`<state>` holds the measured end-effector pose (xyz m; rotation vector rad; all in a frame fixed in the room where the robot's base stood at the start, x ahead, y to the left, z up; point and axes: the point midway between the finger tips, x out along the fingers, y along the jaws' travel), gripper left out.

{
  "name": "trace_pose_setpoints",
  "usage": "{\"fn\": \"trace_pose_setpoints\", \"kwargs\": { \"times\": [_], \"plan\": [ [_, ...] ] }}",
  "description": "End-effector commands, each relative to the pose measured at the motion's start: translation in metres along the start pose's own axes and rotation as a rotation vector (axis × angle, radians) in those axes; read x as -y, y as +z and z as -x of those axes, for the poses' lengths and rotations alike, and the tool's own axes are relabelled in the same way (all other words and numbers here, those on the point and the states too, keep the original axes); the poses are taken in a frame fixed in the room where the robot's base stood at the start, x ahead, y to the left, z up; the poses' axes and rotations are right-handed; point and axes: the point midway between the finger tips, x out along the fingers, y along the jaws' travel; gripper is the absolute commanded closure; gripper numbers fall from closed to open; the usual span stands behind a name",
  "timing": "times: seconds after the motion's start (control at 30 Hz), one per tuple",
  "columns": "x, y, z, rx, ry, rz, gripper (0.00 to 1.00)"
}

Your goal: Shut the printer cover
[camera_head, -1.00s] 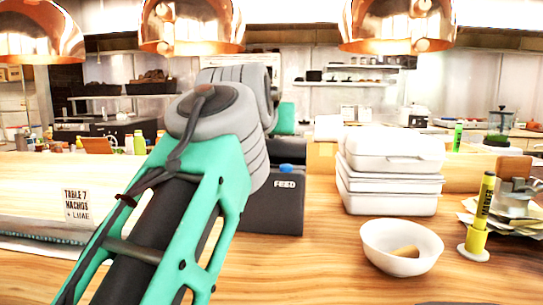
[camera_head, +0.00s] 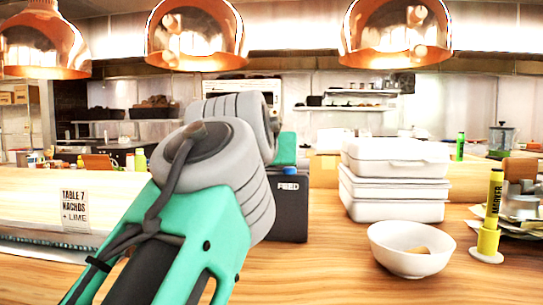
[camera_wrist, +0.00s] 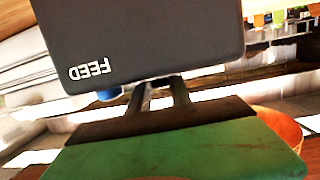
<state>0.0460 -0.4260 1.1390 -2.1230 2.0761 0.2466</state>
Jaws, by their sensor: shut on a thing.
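The printer (camera_head: 287,208) is a dark box with white FEED lettering and a blue button on top. It stands on the wooden counter, partly hidden behind my arm. In the wrist view the printer (camera_wrist: 150,40) appears upside down, close up, with the blue button (camera_wrist: 109,94) at its edge. My gripper (camera_wrist: 163,90) has its two dark fingers close together at the printer's top edge. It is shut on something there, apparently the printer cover. The fingertips and the cover itself are hidden, so I cannot tell the cover's angle. In the head view my arm hides the fingers.
White stacked boxes (camera_head: 394,180) stand right of the printer. A white bowl (camera_head: 411,250) and a yellow marker (camera_head: 493,215) stand on the counter at the right. A table sign (camera_head: 75,209) is at the left. Copper lamps (camera_head: 395,35) hang overhead. The front counter between printer and bowl is clear.

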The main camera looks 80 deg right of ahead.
Motion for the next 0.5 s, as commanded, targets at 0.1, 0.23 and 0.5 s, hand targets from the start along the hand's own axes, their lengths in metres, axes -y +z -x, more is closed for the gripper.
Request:
{"fn": "trace_pose_setpoints", "kwargs": {
  "times": [0.1,0.23,0.5],
  "plan": [
    [0.0003,0.0118,-0.0066,0.029,-0.004,0.0,1.0],
    [0.0004,0.0123,-0.007,0.031,-0.005,0.0,0.71],
    [0.0003,0.0128,-0.0077,0.032,-0.005,0.0,0.54]
  ]
}}
